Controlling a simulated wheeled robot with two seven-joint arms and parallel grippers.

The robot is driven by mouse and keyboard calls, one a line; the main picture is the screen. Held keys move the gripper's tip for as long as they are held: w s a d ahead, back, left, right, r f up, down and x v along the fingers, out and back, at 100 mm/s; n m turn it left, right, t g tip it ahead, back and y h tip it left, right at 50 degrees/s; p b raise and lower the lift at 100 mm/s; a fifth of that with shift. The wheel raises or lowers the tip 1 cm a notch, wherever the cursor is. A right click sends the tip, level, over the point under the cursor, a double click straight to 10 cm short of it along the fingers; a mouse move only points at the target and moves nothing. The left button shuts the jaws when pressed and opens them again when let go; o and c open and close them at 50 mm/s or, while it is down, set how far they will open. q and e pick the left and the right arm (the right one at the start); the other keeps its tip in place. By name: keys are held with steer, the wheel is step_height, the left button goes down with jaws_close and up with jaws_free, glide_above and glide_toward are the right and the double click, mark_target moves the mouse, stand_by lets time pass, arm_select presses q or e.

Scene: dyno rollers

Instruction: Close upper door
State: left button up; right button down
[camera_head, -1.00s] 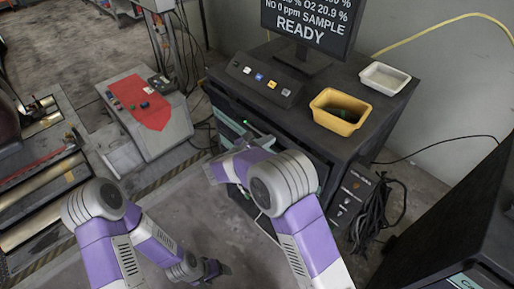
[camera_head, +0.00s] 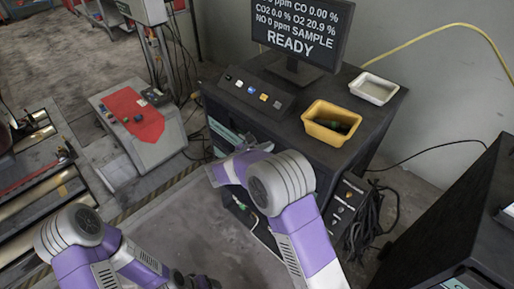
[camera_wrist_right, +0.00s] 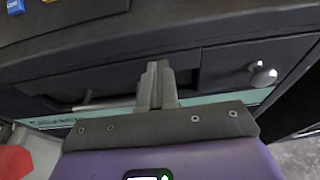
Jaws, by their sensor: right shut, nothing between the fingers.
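The dark cabinet (camera_head: 290,112) stands under the monitor. Its upper front, with a teal strip (camera_head: 222,131), is partly hidden behind my right arm. In the right wrist view the dark upper door panel (camera_wrist_right: 222,70) fills the middle, with a bar handle (camera_wrist_right: 100,104) at left and a pale round knob (camera_wrist_right: 262,76) at right. It looks about flush, but I cannot tell whether it is fully shut. My right gripper (camera_wrist_right: 158,72) is shut and empty, its tips at the panel; contact is unclear. My left gripper (camera_head: 205,282) is low at the bottom edge, its jaws unclear.
A yellow bin (camera_head: 331,122), a white tray (camera_head: 374,88) and a button panel (camera_head: 252,93) sit on the cabinet top. A grey console (camera_head: 140,120) stands left. Cables hang at the cabinet's right side. Another dark cabinet (camera_head: 470,220) is at right.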

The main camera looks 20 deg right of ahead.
arm_select(q)
steer(key=shift+d, duration=0.1)
arm_select(e)
steer(key=shift+d, duration=0.15)
steer(key=f+v, duration=0.1)
steer(key=v, duration=1.3)
steer(key=s+d+f+m+g+y+b, duration=0.1)
steer(key=s+d+f+g+y, duration=0.2)
steer(key=f, duration=0.5)
steer(key=s+f+m+g+y, duration=0.1)
steer(key=s+f+m+g, duration=0.1)
steer(key=s+f, duration=0.35)
steer(key=s+d+f+m+g+y+b, duration=0.1)
steer(key=s+d+f+g+y, duration=0.15)
steer(key=f, duration=0.75)
arm_select(q)
steer(key=f+b, duration=0.2)
steer(key=f, duration=0.1)
steer(key=f+b, duration=0.1)
steer(key=f, duration=0.1)
steer(key=shift+s, duration=0.35)
arm_select(e)
steer(key=s+a+f+m+y, duration=0.4)
steer(key=s+f+m+y, duration=0.6)
steer(key=m, duration=1.2)
steer(key=s+f, duration=0.3)
steer(key=s, duration=0.1)
steer(key=shift+f+m, duration=0.35)
steer(key=shift+m, duration=0.05)
